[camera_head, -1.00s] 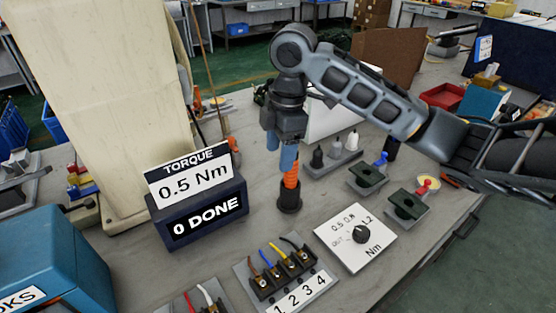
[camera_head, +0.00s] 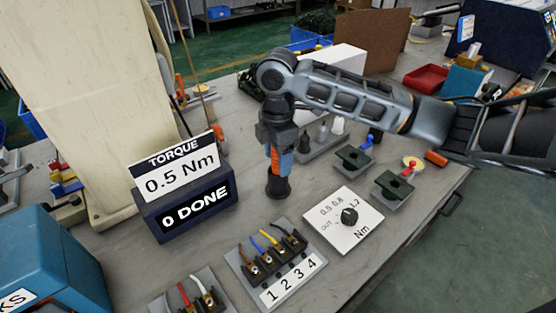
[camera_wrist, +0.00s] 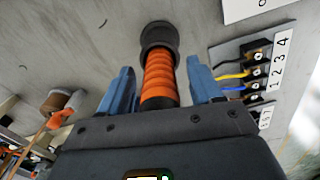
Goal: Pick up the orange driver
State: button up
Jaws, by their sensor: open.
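The orange driver (camera_head: 284,163) stands upright with its lower end at a dark round holder (camera_head: 278,188) on the bench. In the wrist view its ribbed orange grip (camera_wrist: 159,77) lies between the two blue fingers, with the dark holder (camera_wrist: 159,37) beyond it. My gripper (camera_head: 281,170) points down around the driver. It also shows in the wrist view (camera_wrist: 158,85), open, with a gap visible on both sides of the grip. The top of the driver is hidden by the gripper body.
The torque display (camera_head: 187,190) stands close to the left. A dial plate (camera_head: 343,222) lies to the right and a numbered terminal block (camera_head: 277,264) in front. A rack of bits (camera_head: 318,143) and two green-topped fixtures (camera_head: 354,160) stand behind right.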

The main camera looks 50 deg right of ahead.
grip_shut()
dwell(0.6)
jog(key=shift+r, duration=0.1)
